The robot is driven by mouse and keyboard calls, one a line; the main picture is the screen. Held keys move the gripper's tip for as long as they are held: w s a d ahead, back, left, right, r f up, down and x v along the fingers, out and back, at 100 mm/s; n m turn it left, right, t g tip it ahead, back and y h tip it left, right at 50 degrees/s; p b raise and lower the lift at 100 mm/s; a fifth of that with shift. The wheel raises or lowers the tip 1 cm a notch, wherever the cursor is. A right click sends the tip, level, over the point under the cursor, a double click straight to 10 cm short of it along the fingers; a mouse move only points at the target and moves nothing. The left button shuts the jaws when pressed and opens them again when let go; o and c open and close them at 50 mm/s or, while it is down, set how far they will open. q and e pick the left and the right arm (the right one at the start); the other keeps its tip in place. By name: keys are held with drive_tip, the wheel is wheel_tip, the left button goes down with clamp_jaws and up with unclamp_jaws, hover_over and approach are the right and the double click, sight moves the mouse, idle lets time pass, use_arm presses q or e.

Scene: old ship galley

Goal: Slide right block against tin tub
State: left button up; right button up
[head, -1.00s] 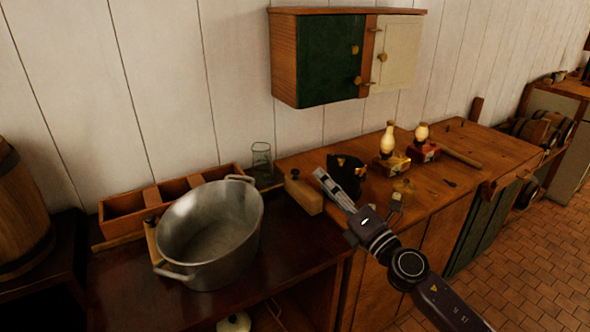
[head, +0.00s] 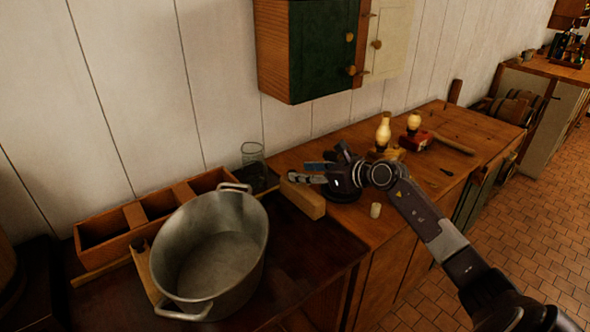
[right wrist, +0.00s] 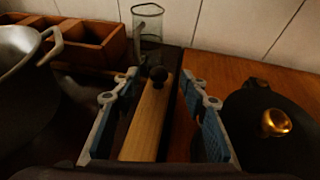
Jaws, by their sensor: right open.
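The tin tub (head: 212,250) stands on the dark counter, with handles at its far and near rims. The right block (head: 306,200) is a long wooden block with a dark knob. It lies to the right of the tub, with a gap between them. My right gripper (head: 308,173) is open at the block. In the right wrist view the block (right wrist: 148,125) lies between the two spread fingers (right wrist: 158,120), with space visible on its right. Contact with the left finger is unclear. Another wooden block (head: 146,270) is at the tub's left side, partly hidden. My left gripper is out of view.
A compartmented wooden box (head: 105,227) stands behind the tub by the wall. A glass jar (head: 253,165) stands behind the right block. A black round pan or lid with a brass knob (right wrist: 275,123) is right of my gripper. Lamps (head: 383,135) stand farther right.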

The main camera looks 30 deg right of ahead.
sight(296, 171)
drive_tip(key=x, duration=0.2)
drive_tip(key=shift+w+a, duration=0.15)
drive_tip(key=shift+w, duration=0.15)
drive_tip(key=shift+w+a+f, duration=0.15)
drive_tip(key=shift+w+f, duration=0.15)
drive_tip(key=shift+w, duration=0.1)
drive_tip(key=shift+c, duration=1.8)
drive_tip(key=c, duration=0.5)
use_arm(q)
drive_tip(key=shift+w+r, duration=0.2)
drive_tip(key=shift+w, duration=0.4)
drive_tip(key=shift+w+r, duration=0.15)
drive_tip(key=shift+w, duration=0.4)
use_arm(e)
clamp_jaws()
